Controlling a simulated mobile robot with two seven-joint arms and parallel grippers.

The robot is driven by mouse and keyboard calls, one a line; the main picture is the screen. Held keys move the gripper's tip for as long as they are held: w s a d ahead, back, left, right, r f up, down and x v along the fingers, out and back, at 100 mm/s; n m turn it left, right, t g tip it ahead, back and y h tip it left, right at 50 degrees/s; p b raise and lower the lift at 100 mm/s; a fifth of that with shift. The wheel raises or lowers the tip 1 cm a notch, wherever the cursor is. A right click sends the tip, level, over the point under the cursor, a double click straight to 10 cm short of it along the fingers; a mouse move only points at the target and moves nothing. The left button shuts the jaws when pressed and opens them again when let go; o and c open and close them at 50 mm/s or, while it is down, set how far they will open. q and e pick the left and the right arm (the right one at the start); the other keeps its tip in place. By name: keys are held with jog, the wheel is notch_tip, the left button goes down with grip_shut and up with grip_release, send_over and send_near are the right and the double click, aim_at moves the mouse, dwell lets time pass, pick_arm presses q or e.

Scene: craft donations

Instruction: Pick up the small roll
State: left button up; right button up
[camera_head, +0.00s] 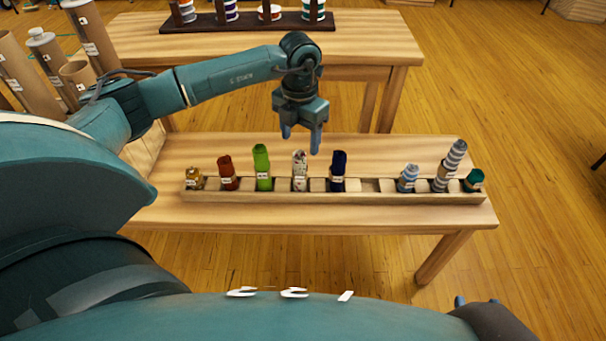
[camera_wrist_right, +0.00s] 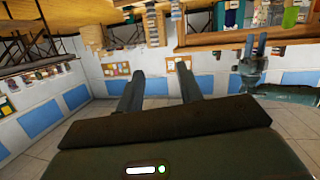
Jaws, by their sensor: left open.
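Several rolls stand in a long wooden rack (camera_head: 335,198) on the near table. From left they are a short gold roll (camera_head: 195,180), a red-brown one (camera_head: 227,174), a tall green one (camera_head: 262,168), a floral white one (camera_head: 299,171) and a navy one (camera_head: 338,171). Past an empty slot are a short light blue roll (camera_head: 408,178), a tall grey-and-white striped one (camera_head: 449,167) and a short teal one (camera_head: 474,181). My left gripper (camera_head: 301,137) is open and empty, pointing down above the floral roll. My right gripper (camera_wrist_right: 160,88) is open and empty, away from the rack.
A second table (camera_head: 360,45) behind carries a dark stand (camera_head: 240,22) with spools. Large cardboard tubes (camera_head: 95,35) stand at the upper left. The near table (camera_head: 380,150) is bare behind the rack. Open wooden floor (camera_head: 520,120) lies to the right.

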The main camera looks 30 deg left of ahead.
aim_at(300, 153)
pick_arm(q)
notch_tip(300, 153, down, 4)
jog(key=shift+f+b, duration=0.2)
jog(key=shift+b, duration=0.15)
notch_tip(300, 153, down, 4)
jog(key=shift+f+b, duration=0.25)
jog(key=shift+b, duration=0.5)
jog(key=shift+a+f, duration=0.1)
jog(key=shift+f, duration=0.2)
pick_arm(e)
jog(key=shift+w+a+r+n+t+y, duration=0.15)
jog(key=shift+n+t+y, duration=0.1)
jog(key=shift+t, duration=0.2)
jog(key=shift+w+a+f+n+t+y, duration=0.15)
jog(key=shift+t+y, duration=0.1)
jog(key=shift+t, duration=0.2)
jog(key=shift+r, duration=0.1)
pick_arm(q)
jog(key=c, duration=1.1)
